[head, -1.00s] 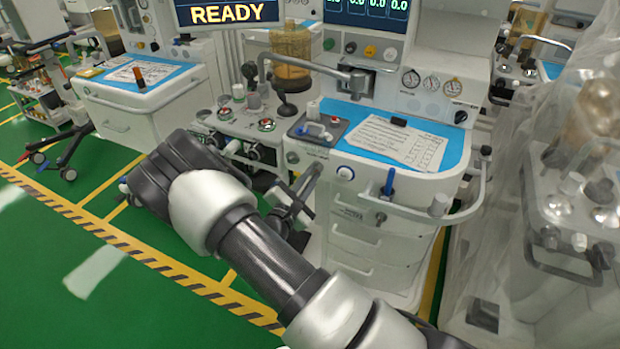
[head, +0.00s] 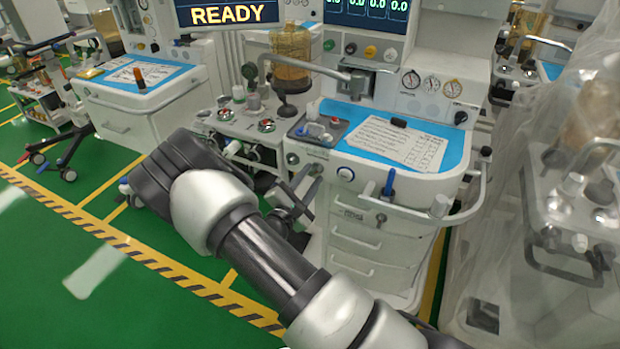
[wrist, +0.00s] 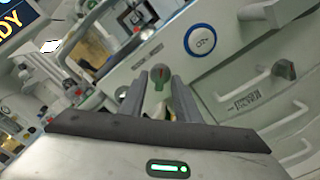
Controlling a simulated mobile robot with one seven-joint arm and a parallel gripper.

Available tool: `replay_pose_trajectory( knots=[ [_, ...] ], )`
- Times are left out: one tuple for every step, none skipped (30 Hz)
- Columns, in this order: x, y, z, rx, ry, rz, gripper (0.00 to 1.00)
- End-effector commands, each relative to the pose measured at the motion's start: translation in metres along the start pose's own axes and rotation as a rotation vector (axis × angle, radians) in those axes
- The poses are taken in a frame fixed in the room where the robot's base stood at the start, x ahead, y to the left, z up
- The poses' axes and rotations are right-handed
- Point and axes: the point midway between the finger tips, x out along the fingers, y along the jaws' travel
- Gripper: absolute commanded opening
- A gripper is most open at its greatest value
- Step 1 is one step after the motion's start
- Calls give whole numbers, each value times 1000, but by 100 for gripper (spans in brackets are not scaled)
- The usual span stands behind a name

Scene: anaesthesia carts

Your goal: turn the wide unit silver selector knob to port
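In the wrist view, a rounded grey-green knob (wrist: 158,77) with a red mark on its face stands out from the pale front panel of the wide unit (head: 400,196). My gripper (wrist: 162,82) is open, with one finger on each side of the knob in that view. Narrow gaps show between the knob and the fingers; I cannot tell how deep the fingers reach around it. In the head view, my gripper (head: 310,178) is at the left part of the unit's front edge, and its fingers and wrist cover part of the panel there.
A blue-ringed button (wrist: 202,40) sits right of the knob in the wrist view. A dark-grey knob (wrist: 284,70) is farther right. A curved handrail (head: 470,205) and a blue upright item (head: 389,182) are on the unit's front. Green floor (head: 70,250) is open at left.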

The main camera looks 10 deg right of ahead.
Motion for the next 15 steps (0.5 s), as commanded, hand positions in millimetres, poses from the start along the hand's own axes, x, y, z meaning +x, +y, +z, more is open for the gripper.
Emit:
replay_pose_trajectory(
  knots=[
    [0,0,0,0,0,0,30],
    [0,0,0,0,0,0,30],
    [-1,0,0,-1,0,0,30],
    [-2,0,0,-1,1,0,30],
    [-3,0,0,-1,1,0,30],
    [-6,1,0,-1,2,0,30],
    [-10,1,-1,-1,3,0,30],
    [-14,1,-1,-1,4,0,30],
    [-21,1,-1,-1,4,0,30],
    [-26,1,0,-1,4,1,30],
    [-32,2,0,-1,4,2,30],
    [-42,2,0,-1,5,1,30],
    [-49,2,-1,-1,6,1,30],
    [-57,2,0,-1,4,2,30],
    [-67,2,0,-1,5,2,30]
  ],
)
